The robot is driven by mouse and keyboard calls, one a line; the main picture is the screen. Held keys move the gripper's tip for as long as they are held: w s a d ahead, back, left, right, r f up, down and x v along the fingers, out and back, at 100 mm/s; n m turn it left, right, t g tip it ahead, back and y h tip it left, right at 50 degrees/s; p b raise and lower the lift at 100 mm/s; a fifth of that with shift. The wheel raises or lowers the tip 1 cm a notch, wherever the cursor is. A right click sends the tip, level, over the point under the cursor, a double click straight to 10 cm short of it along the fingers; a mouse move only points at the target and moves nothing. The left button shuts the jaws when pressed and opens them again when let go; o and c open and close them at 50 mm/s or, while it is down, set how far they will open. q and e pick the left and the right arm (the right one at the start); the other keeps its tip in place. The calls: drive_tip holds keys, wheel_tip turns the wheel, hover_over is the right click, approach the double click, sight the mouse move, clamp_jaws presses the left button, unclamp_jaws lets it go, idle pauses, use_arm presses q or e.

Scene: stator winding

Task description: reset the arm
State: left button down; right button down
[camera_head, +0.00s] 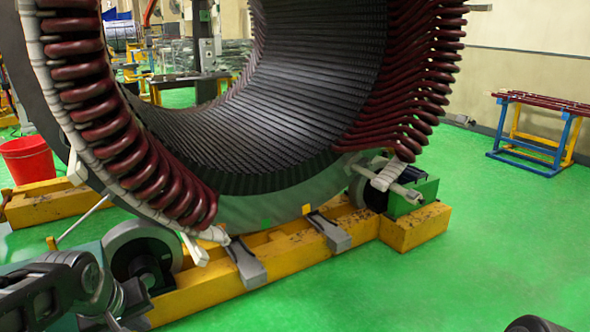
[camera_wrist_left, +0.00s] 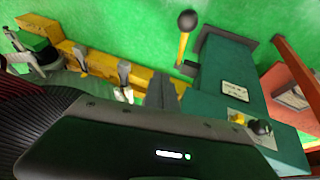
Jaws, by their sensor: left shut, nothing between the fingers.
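My left arm comes in at the lower left of the head view, a dark and grey metal shape in front of the stator's base. My left gripper (camera_wrist_left: 162,90) shows in the left wrist view as grey fingers held together, with nothing between them. The large stator (camera_head: 290,95) fills the middle of the head view, with dark red coil ends along both rims. Its dark ribbed side shows at the lower left of the wrist view. My right gripper is not in view; a dark rounded piece at the lower right edge cannot be made out.
The stator rests over yellow beams (camera_head: 300,258) with rollers (camera_head: 140,248). A red bucket (camera_head: 28,158) stands at the left. A blue and yellow rack (camera_head: 540,140) holds dark red bars at the right. The green floor (camera_head: 480,245) is clear at the right.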

use_arm(q)
drive_tip(key=w+d+f+m+h+p, duration=0.1)
drive_tip(key=w+d+f+m+h, duration=0.15)
drive_tip(key=d+f, duration=0.55)
drive_tip(key=w+d+f+m+h+p, duration=0.1)
drive_tip(key=w+d+f+m+p, duration=0.15)
drive_tip(key=d+f, duration=0.55)
drive_tip(key=s+d+f+g, duration=0.1)
drive_tip(key=s+d+f, duration=0.2)
drive_tip(key=s+f, duration=0.3)
drive_tip(key=s+d+f+g+p, duration=0.1)
drive_tip(key=s+d+f+g, duration=0.1)
drive_tip(key=s+d+f, duration=0.2)
drive_tip(key=s+d+f+g+h+p, duration=0.1)
drive_tip(key=s+d+f, duration=0.2)
drive_tip(key=s+f, duration=0.5)
drive_tip(key=s, duration=0.3)
drive_tip(key=shift+s+d+f+m+g, duration=0.3)
drive_tip(key=shift+s+g, duration=0.05)
drive_tip(key=shift+g, duration=0.05)
drive_tip(key=shift+a+f, duration=0.1)
